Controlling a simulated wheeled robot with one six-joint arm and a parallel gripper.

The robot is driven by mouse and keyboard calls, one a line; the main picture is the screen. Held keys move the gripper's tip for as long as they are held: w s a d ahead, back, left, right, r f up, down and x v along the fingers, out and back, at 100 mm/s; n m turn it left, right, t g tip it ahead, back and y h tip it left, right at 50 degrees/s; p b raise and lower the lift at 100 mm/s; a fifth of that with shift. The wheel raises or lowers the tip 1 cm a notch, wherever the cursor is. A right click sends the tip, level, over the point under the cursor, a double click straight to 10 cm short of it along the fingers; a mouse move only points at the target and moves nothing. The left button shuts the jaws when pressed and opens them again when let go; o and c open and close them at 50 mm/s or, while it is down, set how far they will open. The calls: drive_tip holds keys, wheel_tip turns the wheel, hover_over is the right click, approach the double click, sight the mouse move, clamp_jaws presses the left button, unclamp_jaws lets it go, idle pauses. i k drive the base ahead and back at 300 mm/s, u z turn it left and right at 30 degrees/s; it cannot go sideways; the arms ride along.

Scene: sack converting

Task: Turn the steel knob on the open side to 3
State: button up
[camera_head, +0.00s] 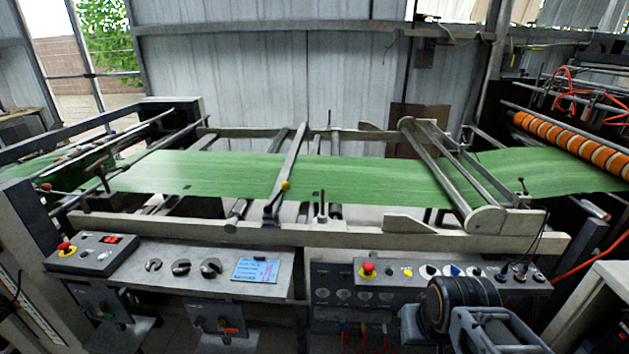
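Three round steel-and-dark knobs sit in a row on the sloping left console: a left one (153,265), a middle one (181,267) and a right one (211,268). Their scale marks and settings are too small to read, and I cannot tell which is on the open side. A blue card (256,270) with writing too small to read lies to their right. My arm's dark and grey end (455,308) is at the lower right, in front of the right console and well apart from these knobs. Its fingers cannot be made out.
A red stop button (66,248) is on a box at far left; another red button (367,269) is on the right console (335,275), with several coloured buttons and black knobs. Green sacking web (220,174) runs across behind. Levers (226,329) hang below the left console.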

sight(321, 219)
drive_tip(key=u, duration=0.6)
drive_tip(key=i, duration=0.95)
drive_tip(key=u, duration=0.15)
